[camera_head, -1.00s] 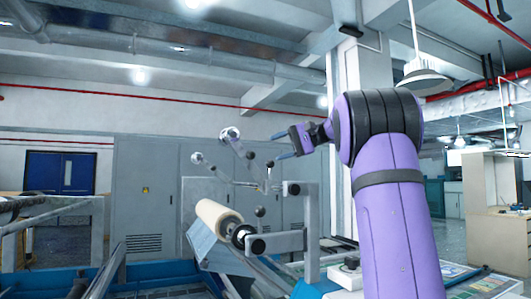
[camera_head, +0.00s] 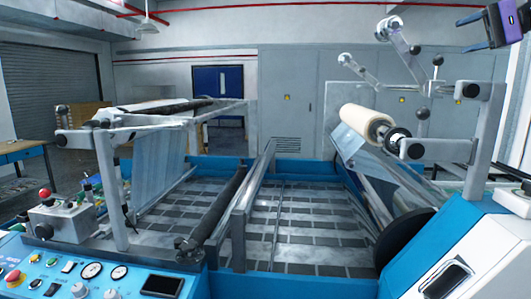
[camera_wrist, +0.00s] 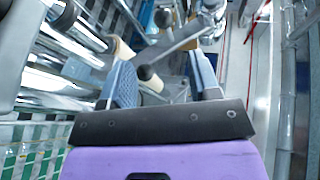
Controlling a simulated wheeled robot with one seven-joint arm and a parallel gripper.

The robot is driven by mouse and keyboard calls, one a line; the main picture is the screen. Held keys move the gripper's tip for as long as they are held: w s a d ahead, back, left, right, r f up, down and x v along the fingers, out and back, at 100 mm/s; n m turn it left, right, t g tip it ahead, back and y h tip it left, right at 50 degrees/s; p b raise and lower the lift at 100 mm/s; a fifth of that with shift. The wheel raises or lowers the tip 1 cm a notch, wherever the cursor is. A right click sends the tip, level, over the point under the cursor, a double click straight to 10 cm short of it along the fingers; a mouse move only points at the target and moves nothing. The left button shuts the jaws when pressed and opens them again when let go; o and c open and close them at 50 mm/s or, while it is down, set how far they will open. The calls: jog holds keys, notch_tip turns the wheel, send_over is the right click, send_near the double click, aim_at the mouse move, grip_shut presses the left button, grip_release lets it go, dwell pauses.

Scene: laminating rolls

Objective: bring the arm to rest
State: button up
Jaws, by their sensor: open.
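My gripper (camera_wrist: 163,78) is open, with its two blue-grey fingers apart and nothing held between them in the wrist view. In the head view, the purple and black gripper (camera_head: 483,32) shows only in part at the top right corner. It is in the air, above and right of the machine's roll end. Most of my arm is outside the head view.
A laminating machine with a blue frame (camera_head: 310,283) fills the head view. A cream roll (camera_head: 366,122) sits on its right side, near a grey bracket (camera_head: 485,140). A control panel (camera_head: 95,275) is at front left. Grey cabinets (camera_head: 300,80) stand behind.

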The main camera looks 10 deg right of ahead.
jog(key=s+a+f+n+g+h, duration=0.1)
jog(key=s+a+f+h, duration=0.2)
jog(key=a, duration=0.4)
jog(key=s+a+f+g, duration=0.2)
jog(key=s+a+f, duration=0.1)
jog(key=a+f, duration=0.3)
jog(key=s+a+f+n+g+h, duration=0.1)
jog(key=s+a+f+h, duration=0.2)
jog(key=a, duration=0.4)
jog(key=s+a+f+n+h, duration=0.2)
jog(key=s+a+f+n, duration=0.1)
jog(key=s+f, duration=0.5)
jog(key=s+a+f+n+h, duration=0.3)
jog(key=s+f, duration=0.5)
jog(key=f, duration=0.3)
jog(key=shift+s+a+f, duration=0.2)
jog(key=shift+s+a, duration=0.15)
jog(key=shift+a, duration=0.3)
